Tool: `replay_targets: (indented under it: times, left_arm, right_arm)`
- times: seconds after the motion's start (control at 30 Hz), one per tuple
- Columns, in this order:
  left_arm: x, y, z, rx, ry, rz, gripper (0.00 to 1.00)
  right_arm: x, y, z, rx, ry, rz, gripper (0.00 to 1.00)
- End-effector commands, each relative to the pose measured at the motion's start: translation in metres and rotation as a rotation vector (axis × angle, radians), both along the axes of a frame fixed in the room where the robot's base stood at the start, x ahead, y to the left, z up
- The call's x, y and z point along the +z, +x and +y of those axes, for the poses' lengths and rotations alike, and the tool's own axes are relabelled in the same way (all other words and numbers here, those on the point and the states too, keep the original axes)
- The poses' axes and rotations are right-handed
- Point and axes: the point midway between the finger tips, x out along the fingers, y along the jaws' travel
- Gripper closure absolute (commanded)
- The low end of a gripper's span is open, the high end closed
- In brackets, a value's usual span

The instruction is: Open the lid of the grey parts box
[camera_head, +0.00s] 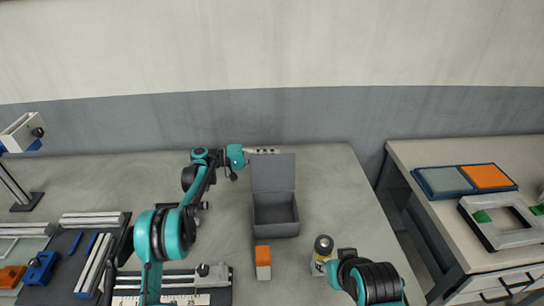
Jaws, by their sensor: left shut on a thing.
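The grey parts box (276,229) stands on the table near the middle, with its inside showing and empty as far as I see. Its lid (273,175) stands up about vertical at the back edge of the box. My left gripper (264,151) reaches in from the left to the top edge of the lid and is shut on it. The fingers are small in this view.
An orange and white block (263,262) stands in front of the box. Rails and tools (92,262) lie at the left. A side table (450,239) with trays is at the right.

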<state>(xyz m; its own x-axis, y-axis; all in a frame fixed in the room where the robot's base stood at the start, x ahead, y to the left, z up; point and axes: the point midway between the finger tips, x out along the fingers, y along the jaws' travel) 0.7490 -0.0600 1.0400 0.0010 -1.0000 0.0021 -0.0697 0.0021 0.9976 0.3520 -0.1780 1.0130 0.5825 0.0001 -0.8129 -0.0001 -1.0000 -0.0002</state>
Motion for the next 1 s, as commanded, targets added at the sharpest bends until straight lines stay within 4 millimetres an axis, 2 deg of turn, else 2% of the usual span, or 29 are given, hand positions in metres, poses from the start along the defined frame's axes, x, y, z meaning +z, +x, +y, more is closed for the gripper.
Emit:
replay_targets:
  times: [0.17,0.2,0.23,0.53,0.63,0.77,1.0]
  left_arm:
    - [-0.004,0.0,0.0,0.0,0.005,-0.002,1.0]
    - [-0.004,0.0,0.0,-0.001,0.005,-0.002,0.79]
    - [-0.004,0.0,0.0,-0.001,0.005,-0.002,0.72]
    - [-0.002,0.0,0.0,-0.001,0.003,-0.001,0.7]
    - [-0.002,0.0,0.007,0.0,0.003,-0.001,0.7]
    - [-0.002,0.0,0.028,0.002,0.003,-0.001,0.7]
    - [-0.002,0.0,0.081,0.002,0.003,-0.001,0.7]
  right_arm:
    - [-0.001,0.0,0.0,0.0,0.0,0.0,0.6]
    - [-0.001,0.0,0.0,0.0,0.0,0.0,0.6]
    - [-0.001,0.0,0.0,0.0,0.0,0.0,0.6]
    - [0.0,0.0,0.0,0.0,0.0,0.0,0.6]
    - [0.0,0.0,0.0,0.0,0.0,0.0,0.6]
    - [0.0,0.0,0.0,0.0,0.0,0.0,0.6]
    - [0.0,0.0,0.0,0.0,0.0,0.0,0.6]
